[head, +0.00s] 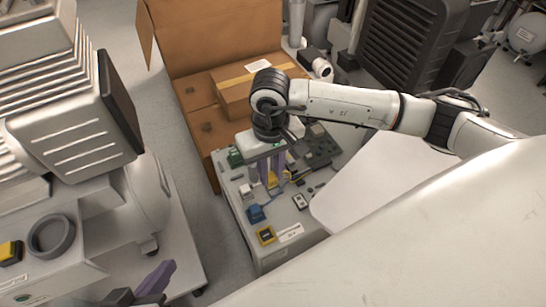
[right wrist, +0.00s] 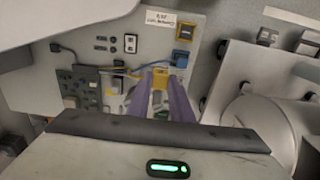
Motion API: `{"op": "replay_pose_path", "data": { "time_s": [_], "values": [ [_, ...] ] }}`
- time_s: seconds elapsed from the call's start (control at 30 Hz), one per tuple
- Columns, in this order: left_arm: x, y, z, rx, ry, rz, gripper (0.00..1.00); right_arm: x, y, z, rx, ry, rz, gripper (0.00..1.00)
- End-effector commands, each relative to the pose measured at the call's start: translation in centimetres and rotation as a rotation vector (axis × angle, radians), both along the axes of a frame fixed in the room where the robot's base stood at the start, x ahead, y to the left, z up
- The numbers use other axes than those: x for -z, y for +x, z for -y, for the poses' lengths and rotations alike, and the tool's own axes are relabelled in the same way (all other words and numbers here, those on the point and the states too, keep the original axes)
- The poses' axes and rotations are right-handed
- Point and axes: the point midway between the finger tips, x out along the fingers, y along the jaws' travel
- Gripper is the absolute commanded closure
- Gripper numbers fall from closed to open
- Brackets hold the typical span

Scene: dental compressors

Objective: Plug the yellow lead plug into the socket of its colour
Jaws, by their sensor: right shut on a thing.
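My right gripper (head: 262,180) reaches down over the grey bench, its purple fingers shut on the yellow lead plug (right wrist: 160,78). In the head view the plug (head: 272,180) is partly hidden by the fingers. A yellow lead runs from the plug toward the board of dark parts. The yellow socket (head: 265,235) sits at the bench's front edge beside a white label, and shows in the right wrist view (right wrist: 184,32). The plug is apart from it. A blue socket (head: 256,213) lies between them. My left gripper (head: 152,283) is at the bottom left, partly cut off, away from the bench.
The bench (head: 278,252) also holds a green block (head: 235,157), a pale block (head: 246,190), a small switch plate (head: 300,201) and a dark board (head: 318,150). Cardboard boxes (head: 245,92) stand behind. A white panel borders the bench's right side.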

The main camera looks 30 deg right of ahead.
Motion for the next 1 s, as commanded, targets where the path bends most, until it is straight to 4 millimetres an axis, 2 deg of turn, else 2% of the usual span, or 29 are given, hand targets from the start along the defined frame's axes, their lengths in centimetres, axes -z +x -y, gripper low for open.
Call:
{"op": "replay_pose_path", "data": {
  "time_s": [0.6, 0.77, 1.0],
  "values": [
    [0.4, 0.0, 0.1, 0.000, -0.002, 0.000, 1.00, 1.5, -6.3, -5.0, -0.004, 0.001, 0.000, 1.00],
    [0.5, 0.0, 0.1, 0.000, -0.001, -0.001, 1.00, 1.6, -7.1, -5.5, -0.001, 0.001, 0.000, 1.00],
    [0.5, 0.0, 0.1, 0.000, -0.002, -0.002, 1.00, 1.6, -7.2, -5.6, 0.000, 0.000, 0.000, 1.00]
  ]
}}
